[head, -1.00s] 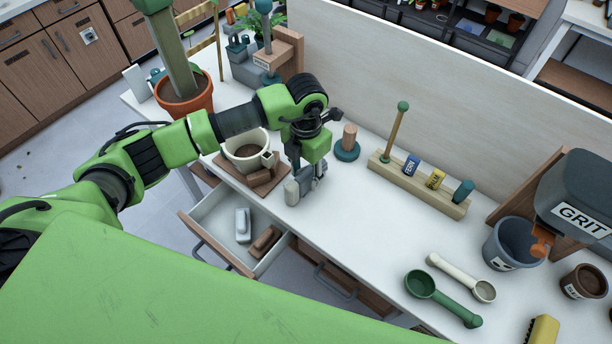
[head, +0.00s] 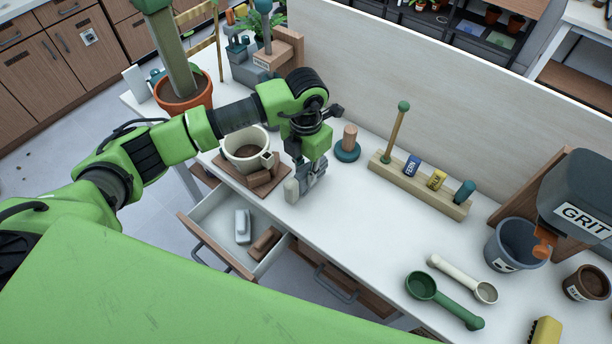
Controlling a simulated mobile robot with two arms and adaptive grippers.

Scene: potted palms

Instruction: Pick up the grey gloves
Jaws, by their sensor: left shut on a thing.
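My left gripper (head: 311,171) points down over the white worktop, to the right of the cream pot. It is shut on a pale grey rounded bundle, which I take for the grey gloves (head: 291,190). The bundle sticks out at the left of the fingers, low over the worktop near its front edge. The fingers hide part of it, and I cannot tell whether it touches the worktop. My right gripper is not in view.
An open drawer (head: 205,236) below holds a light grey item (head: 243,226) and a brown item (head: 263,243). The cream pot (head: 243,150) is close on the left. A teal-based stand (head: 347,152) and a wooden tool rack (head: 425,190) stand to the right.

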